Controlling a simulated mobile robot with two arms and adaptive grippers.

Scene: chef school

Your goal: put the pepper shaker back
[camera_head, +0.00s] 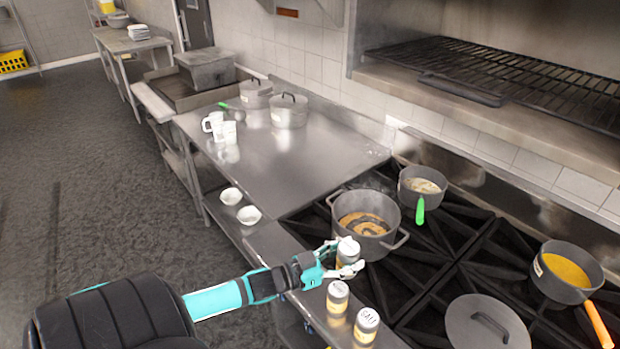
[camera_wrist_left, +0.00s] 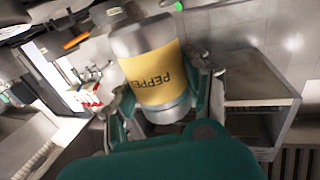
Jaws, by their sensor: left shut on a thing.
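The pepper shaker (camera_wrist_left: 158,75) has a yellow band with the word PEPPER and fills the middle of the left wrist view. In the head view the shaker (camera_head: 347,252) is between the fingers of my left gripper (camera_head: 342,262), near the front edge of the stove. My left gripper (camera_wrist_left: 160,105) is shut on it. Two similar shakers stand on the front ledge: one (camera_head: 337,297) just in front of the gripper, and one labelled SALT (camera_head: 366,326) further right. My right gripper is not in view.
A large pot (camera_head: 366,213) with brown contents stands just behind the gripper. A small pot (camera_head: 422,186), an orange-handled pan (camera_head: 566,271) and a lid (camera_head: 486,325) are on the stove. Two white bowls (camera_head: 240,205) sit left. The steel counter's middle (camera_head: 285,165) is clear.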

